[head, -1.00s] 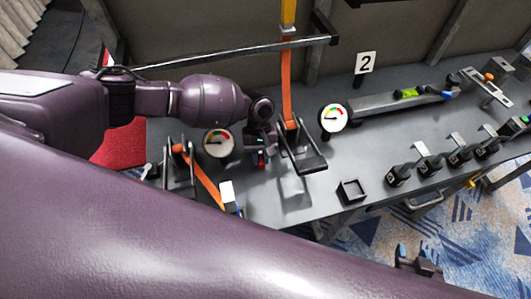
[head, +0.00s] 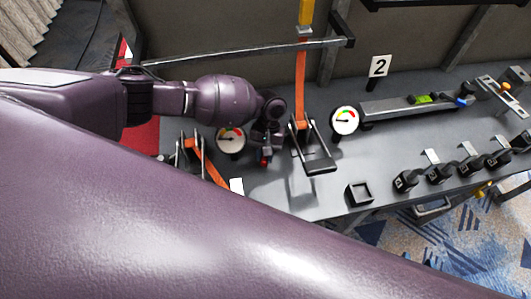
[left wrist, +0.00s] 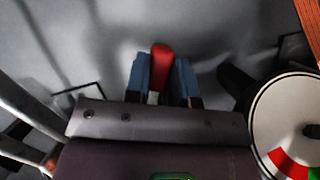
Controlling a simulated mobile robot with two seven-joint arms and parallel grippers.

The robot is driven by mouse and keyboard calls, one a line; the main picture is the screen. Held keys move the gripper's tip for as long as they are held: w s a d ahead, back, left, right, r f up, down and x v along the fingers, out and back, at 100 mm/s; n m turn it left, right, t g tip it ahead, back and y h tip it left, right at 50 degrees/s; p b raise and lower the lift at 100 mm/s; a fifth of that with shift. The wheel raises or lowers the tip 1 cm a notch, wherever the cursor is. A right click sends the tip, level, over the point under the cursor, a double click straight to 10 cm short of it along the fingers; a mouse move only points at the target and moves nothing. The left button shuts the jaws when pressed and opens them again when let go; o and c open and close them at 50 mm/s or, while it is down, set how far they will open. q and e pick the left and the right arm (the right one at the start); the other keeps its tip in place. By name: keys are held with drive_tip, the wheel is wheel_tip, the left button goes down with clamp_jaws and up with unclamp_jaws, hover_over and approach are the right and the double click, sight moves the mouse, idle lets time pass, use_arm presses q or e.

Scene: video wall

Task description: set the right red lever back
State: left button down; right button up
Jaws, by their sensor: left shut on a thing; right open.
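The red lever (left wrist: 161,60) stands between the blue fingers of my left gripper (left wrist: 161,76) in the left wrist view. The fingers are shut on it, one on each side. In the head view only a small red part of the lever (head: 265,161) shows below my left gripper (head: 266,150), between the left gauge and a black lever frame. My arm hides the rest. No second red lever can be made out. My right gripper is not in view.
A round gauge (head: 230,140) is close left of the gripper. A black frame with an orange strap (head: 301,90) stands close right. A second gauge (head: 344,120), a small black tray (head: 360,193) and several black switches (head: 440,172) are further right. My large arm covers the lower left.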

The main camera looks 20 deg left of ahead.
use_arm(q)
drive_tip(key=c, duration=1.2)
unclamp_jaws()
drive_tip(key=shift+c, duration=0.2)
drive_tip(key=shift+r, duration=0.1)
drive_tip(key=v, duration=1)
drive_tip(key=shift+r, duration=0.3)
